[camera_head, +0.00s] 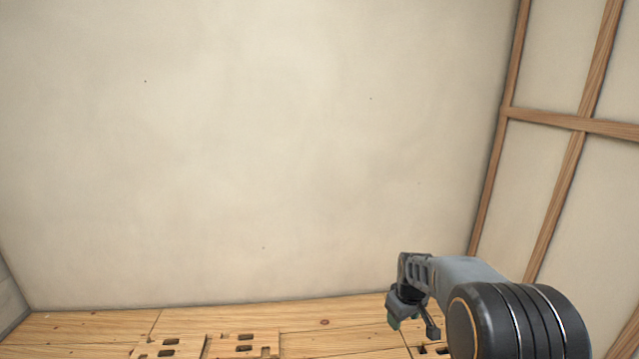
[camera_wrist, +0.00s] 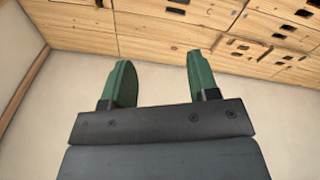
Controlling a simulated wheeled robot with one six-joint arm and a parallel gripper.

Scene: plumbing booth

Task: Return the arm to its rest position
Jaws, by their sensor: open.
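My gripper (camera_wrist: 158,82) is open in the wrist view, with two green fingers apart and nothing between them. In the head view my gripper (camera_head: 412,316) hangs at the lower right, at the end of my grey and black arm, in front of the wooden surface. Its fingers are small and partly hidden there.
A wooden surface (camera_head: 75,326) with slots and cut-outs runs along the bottom of the head view; it also shows at the top of the wrist view (camera_wrist: 150,48). A bare plaster wall (camera_head: 250,150) stands behind. A wood-framed wall (camera_head: 545,170) is at the right.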

